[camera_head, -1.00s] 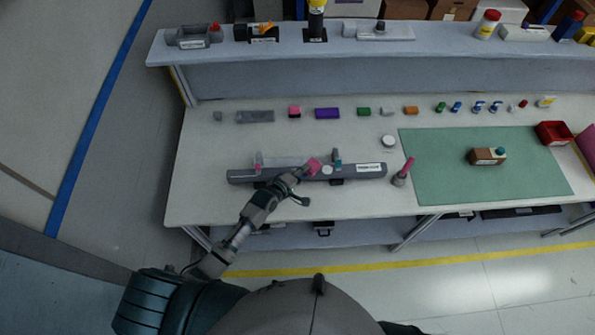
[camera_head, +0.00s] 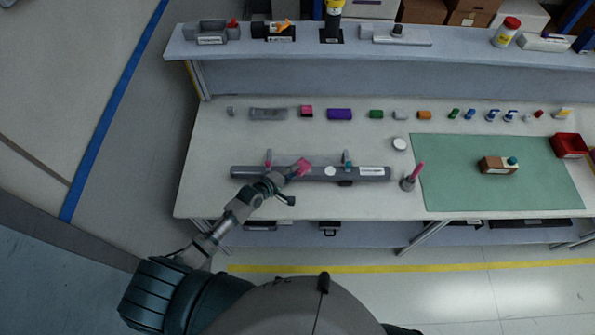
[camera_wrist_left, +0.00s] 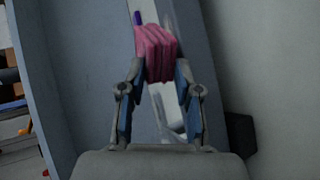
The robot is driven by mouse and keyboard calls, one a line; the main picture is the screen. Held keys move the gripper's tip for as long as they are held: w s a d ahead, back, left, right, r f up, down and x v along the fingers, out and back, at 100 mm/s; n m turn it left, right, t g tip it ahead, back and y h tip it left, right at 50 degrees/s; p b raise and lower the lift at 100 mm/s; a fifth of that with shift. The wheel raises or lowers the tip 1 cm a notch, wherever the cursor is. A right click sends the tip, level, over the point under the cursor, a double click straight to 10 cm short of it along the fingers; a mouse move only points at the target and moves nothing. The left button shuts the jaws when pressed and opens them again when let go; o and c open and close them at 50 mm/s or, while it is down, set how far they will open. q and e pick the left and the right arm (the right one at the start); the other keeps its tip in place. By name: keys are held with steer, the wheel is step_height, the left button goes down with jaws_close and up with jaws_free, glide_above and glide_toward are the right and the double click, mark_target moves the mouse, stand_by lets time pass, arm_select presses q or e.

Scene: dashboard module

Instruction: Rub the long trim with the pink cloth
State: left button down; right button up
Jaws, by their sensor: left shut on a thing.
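The long trim (camera_head: 222,172) is a grey bar lying across the left half of the table, with a white label near its right end and two small upright clamps on it. My left gripper (camera_head: 286,178) is shut on the pink cloth (camera_head: 303,167), at the middle of the trim. In the left wrist view the folded pink cloth (camera_wrist_left: 155,52) sits between the two fingertips of the left gripper (camera_wrist_left: 157,72). I cannot tell whether the cloth touches the trim. My right gripper is not in view.
A pink-handled tool in a round holder (camera_head: 410,182) stands right of the trim. A green mat (camera_head: 500,160) carries a brown box (camera_head: 497,165). A row of small coloured items, including a purple block (camera_head: 339,114), lies behind. A shelf (camera_head: 300,50) runs along the back.

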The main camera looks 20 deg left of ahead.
arm_select(q)
step_height(320, 180, up, 6)
steer(key=p, duration=0.1)
steer(key=shift+a, duration=0.45)
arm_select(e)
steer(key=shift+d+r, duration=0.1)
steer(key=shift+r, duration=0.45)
arm_select(q)
steer(key=shift+a, duration=0.1)
